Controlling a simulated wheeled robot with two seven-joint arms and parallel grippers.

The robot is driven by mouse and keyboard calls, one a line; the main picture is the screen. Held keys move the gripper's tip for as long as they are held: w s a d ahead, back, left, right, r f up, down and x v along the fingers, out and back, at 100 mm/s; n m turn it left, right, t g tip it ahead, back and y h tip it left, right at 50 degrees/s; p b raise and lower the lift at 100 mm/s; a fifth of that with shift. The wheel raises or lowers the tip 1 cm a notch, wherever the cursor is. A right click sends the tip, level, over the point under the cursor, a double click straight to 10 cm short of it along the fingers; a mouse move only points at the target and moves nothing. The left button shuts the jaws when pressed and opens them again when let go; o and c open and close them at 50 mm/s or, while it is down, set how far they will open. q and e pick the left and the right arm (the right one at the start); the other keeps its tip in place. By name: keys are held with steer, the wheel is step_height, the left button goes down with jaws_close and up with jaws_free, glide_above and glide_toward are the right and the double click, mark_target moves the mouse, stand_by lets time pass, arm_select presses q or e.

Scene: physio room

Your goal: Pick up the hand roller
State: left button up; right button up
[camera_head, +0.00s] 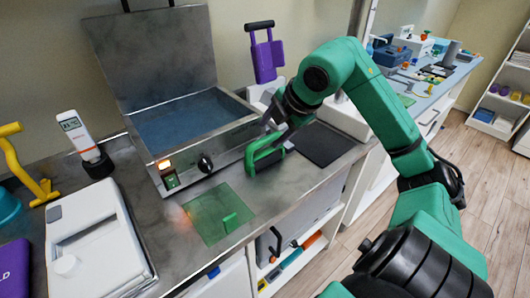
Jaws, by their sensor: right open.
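A green piece with a loop-shaped handle and a dark part, which looks like the hand roller (256,160), is on the counter in front of the metal basin. My right gripper (277,134) is open at the upper right side of it. The fingers overlap it in the picture, and I cannot tell whether they touch it. My green right arm reaches in from the right and hides part of the area behind. My left gripper is not in view.
A metal basin (127,90) with a raised lid stands behind. A translucent green square (205,228) with a small green bar lies on the counter (262,208) in front. A dark pad (322,146) lies to the right. A white device (95,225) and a yellow handle (22,165) are at left.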

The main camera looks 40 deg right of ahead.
mark_target(265, 140)
steer(key=p+x, duration=0.1)
steer(key=x, duration=0.4)
steer(key=shift+a+f, duration=0.15)
steer(key=shift+f, duration=0.05)
steer(key=shift+w+f, duration=0.15)
steer(key=shift+f, duration=0.2)
jaws_close()
steer(key=shift+r, duration=0.1)
